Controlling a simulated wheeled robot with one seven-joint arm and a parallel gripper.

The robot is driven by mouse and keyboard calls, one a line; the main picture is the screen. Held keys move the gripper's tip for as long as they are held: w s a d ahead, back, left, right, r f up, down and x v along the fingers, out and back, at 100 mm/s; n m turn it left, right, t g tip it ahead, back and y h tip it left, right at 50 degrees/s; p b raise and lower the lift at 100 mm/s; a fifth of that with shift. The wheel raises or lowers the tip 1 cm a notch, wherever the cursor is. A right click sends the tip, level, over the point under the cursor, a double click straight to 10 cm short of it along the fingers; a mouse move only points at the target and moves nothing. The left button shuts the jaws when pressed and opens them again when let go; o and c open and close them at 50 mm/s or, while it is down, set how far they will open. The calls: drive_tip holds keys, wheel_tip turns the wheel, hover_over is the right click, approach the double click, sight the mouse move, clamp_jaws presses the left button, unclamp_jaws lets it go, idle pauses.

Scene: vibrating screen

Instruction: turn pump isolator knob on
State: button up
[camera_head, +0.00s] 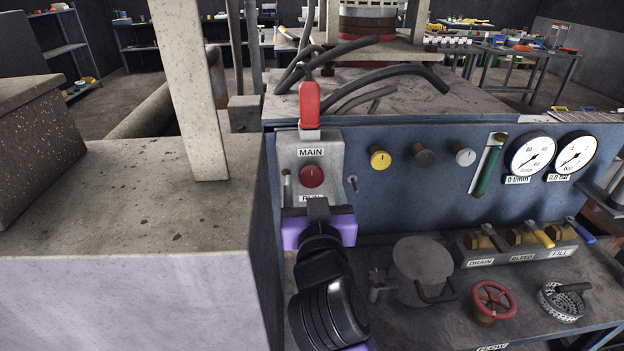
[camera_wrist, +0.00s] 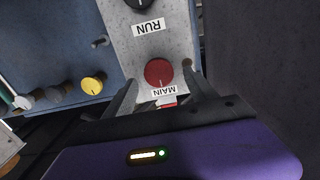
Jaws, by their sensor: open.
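A round red knob (camera_head: 312,176) sits on a grey panel under the label MAIN. It also shows in the wrist view (camera_wrist: 158,72), with a small pointer mark on its face. A black knob (camera_wrist: 138,3) by the RUN label is cut off by the wrist view's edge and hidden behind my gripper in the head view. No label reads pump isolator. My purple gripper (camera_head: 317,210) is in front of the panel's lower part. In the wrist view my gripper (camera_wrist: 160,82) is open, with a finger to each side of the red knob; contact cannot be told.
A red handle (camera_head: 309,104) stands above the panel. Yellow (camera_head: 380,159), dark (camera_head: 422,156) and white (camera_head: 465,156) knobs are on the blue face to the right, with two gauges beyond. A large block (camera_head: 120,220) stands left. Valves and a red handwheel (camera_head: 494,301) are lower right.

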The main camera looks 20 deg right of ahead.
drive_tip(key=shift+w+d, duration=0.25)
drive_tip(key=shift+w, duration=0.4)
drive_tip(key=c, duration=1.4)
